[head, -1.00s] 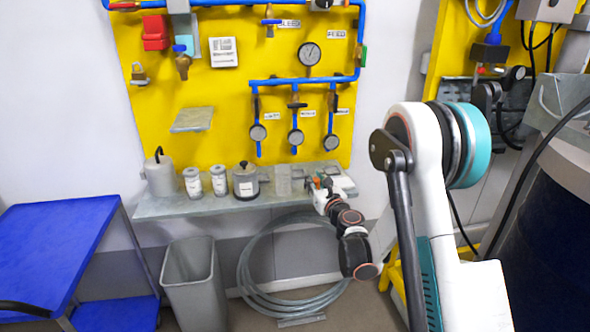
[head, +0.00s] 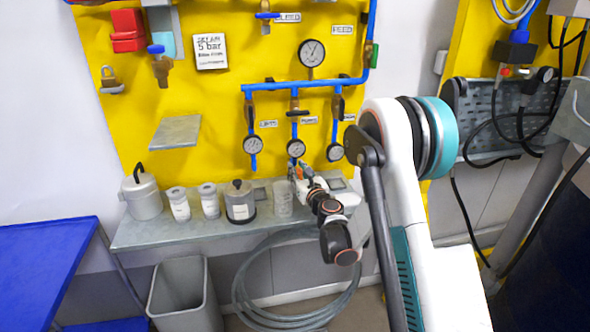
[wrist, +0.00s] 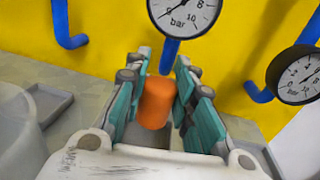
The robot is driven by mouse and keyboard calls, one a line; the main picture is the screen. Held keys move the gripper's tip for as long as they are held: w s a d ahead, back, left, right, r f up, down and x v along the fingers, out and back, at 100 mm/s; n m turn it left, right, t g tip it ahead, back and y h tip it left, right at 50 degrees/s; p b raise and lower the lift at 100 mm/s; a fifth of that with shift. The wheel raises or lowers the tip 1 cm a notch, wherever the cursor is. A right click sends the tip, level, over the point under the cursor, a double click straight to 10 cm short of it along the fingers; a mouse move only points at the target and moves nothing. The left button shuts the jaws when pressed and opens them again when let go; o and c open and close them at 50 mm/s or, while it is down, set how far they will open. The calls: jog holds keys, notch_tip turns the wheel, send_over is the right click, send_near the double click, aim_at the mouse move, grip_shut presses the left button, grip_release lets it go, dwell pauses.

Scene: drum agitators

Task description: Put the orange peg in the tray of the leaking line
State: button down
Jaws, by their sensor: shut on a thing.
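My gripper (wrist: 155,100) is shut on the orange peg (wrist: 156,102), which stands roughly upright between the teal-padded fingers in the wrist view. In the head view my gripper (head: 297,173) is over the shelf, below the middle of three small gauges (head: 296,148). A grey tray (wrist: 57,104) lies left of the fingers in the wrist view. A grey recess, perhaps another tray, shows partly below the peg; the gripper hides most of it. A tray (head: 337,185) shows right of my gripper in the head view. The line labels and gauge needles are too small to read surely.
The shelf (head: 160,236) holds a clear cup (head: 283,198), a dark-lidded pot (head: 240,202), two white jars and a grey canister (head: 141,193). Blue pipes and gauges stand close behind my gripper on the yellow board. A bin (head: 185,290) and coiled hose are below.

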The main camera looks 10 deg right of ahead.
jog(key=shift+f, duration=0.8)
jog(key=shift+s+r, duration=0.2)
jog(key=shift+s, duration=0.1)
jog(key=shift+f, duration=0.25)
jog(key=shift+f, duration=0.3)
jog(key=shift+f, duration=0.1)
jog(key=c, duration=1.3)
grip_release()
